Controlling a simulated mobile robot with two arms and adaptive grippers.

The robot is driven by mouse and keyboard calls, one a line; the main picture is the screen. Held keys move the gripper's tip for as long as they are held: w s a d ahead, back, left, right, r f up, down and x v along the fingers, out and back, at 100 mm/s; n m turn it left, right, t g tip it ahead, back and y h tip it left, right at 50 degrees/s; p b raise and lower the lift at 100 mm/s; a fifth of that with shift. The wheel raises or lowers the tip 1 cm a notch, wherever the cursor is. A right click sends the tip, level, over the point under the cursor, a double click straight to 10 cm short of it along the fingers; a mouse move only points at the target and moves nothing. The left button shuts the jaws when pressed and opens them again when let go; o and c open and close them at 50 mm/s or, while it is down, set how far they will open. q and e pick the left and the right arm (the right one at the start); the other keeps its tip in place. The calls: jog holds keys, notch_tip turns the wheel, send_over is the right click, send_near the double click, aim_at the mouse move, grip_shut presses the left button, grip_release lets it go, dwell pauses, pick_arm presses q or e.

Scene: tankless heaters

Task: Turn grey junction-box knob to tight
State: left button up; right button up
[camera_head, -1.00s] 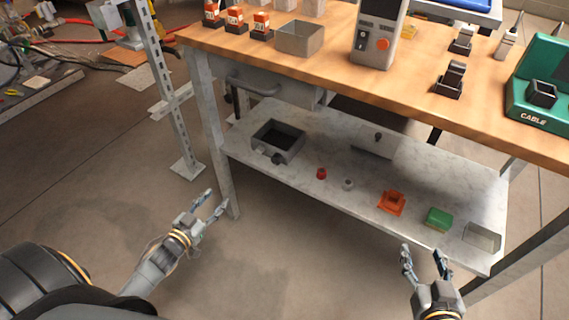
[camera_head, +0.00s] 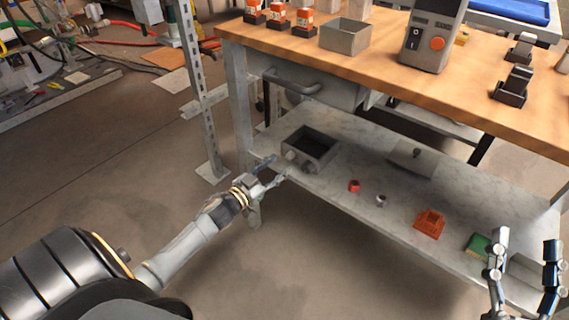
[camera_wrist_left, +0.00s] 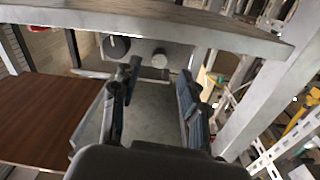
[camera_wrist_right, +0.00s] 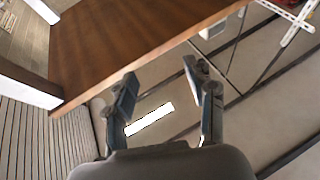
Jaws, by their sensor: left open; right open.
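The grey junction box (camera_head: 325,148), open-topped and dark inside, sits at the left end of the lower shelf. Its front carries a light grey knob (camera_head: 291,155) and a dark knob (camera_head: 308,168). Both the light grey knob (camera_wrist_left: 160,58) and dark knob (camera_wrist_left: 117,46) show beyond my left fingers in the left wrist view. My left gripper (camera_head: 278,169) is open and empty, just in front of the box, with the light knob roughly between its fingers in that view. It appears apart from the knobs. My right gripper (camera_head: 526,245) is open and empty near the shelf's right front.
The lower shelf (camera_head: 330,190) also holds a grey lid (camera_head: 410,158), a red piece (camera_head: 354,185), a small grey piece (camera_head: 380,200), an orange block (camera_head: 429,222) and a green block (camera_head: 478,245).

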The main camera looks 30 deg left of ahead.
aim_at(288, 158)
pick_arm(q)
jog(key=shift+w+d+b, duration=0.2)
jog(key=shift+w+b, duration=0.2)
jog(key=shift+w, duration=1.5)
pick_arm(e)
jog(key=shift+s+d+r+t+y, duration=0.1)
jog(key=shift+s+r+t+y, duration=0.1)
jog(key=shift+s+r+t, duration=0.7)
jog(key=shift+s+r+t+y, duration=0.2)
jog(key=shift+s+r+t, duration=0.4)
jog(key=shift+r, duration=0.5)
pick_arm(q)
grip_shut()
pick_arm(e)
jog(key=shift+w, duration=0.1)
